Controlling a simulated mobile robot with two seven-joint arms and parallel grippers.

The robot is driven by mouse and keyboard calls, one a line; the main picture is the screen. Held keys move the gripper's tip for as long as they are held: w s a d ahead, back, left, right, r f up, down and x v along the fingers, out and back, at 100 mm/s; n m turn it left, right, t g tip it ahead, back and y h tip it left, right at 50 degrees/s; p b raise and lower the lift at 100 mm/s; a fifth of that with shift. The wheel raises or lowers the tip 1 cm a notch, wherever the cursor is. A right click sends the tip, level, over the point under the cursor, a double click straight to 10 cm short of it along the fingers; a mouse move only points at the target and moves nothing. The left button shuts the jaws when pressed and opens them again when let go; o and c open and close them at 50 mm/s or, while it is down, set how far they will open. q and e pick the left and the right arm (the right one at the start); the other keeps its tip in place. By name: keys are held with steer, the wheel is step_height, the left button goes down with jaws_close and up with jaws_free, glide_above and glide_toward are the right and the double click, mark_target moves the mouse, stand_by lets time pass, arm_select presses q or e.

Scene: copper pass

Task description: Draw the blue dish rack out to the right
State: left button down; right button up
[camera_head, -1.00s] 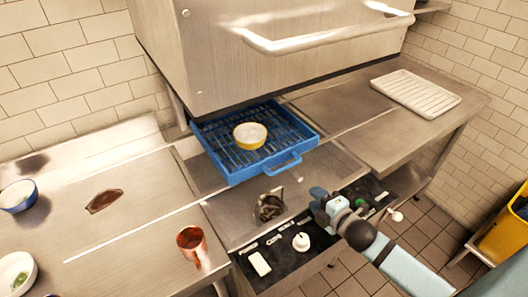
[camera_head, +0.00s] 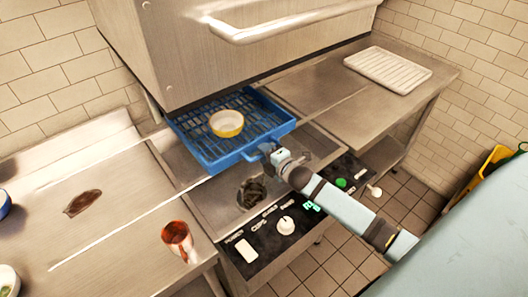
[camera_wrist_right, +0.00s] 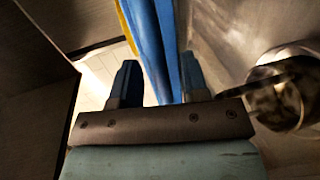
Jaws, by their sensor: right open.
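The blue dish rack (camera_head: 212,162) sits under the raised steel hood of the dishwasher, with a handle on its right-hand front side. A yellow bowl with a pale inside (camera_head: 227,124) stands in it. My right gripper (camera_head: 269,150) is at the rack's handle and partly covers it. In the right wrist view, the open fingers of my right gripper (camera_wrist_right: 158,85) stand on either side of a blue bar of the rack (camera_wrist_right: 162,45), with a gap visible at the left finger. My left gripper is not in view.
A steel counter (camera_head: 305,75) extends to the right, with a white ribbed tray (camera_head: 388,70) at its far end and bare room before it. The hood's handle (camera_head: 290,27) hangs above.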

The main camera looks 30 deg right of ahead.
steer(key=shift+w+f, duration=0.1)
steer(key=shift+w, duration=0.4)
jaws_close()
steer(key=d, duration=0.8)
steer(key=w+d+b, duration=0.1)
steer(key=d, duration=0.7)
steer(key=w+d, duration=0.1)
steer(key=d, duration=0.6)
steer(key=shift+d+b, duration=0.4)
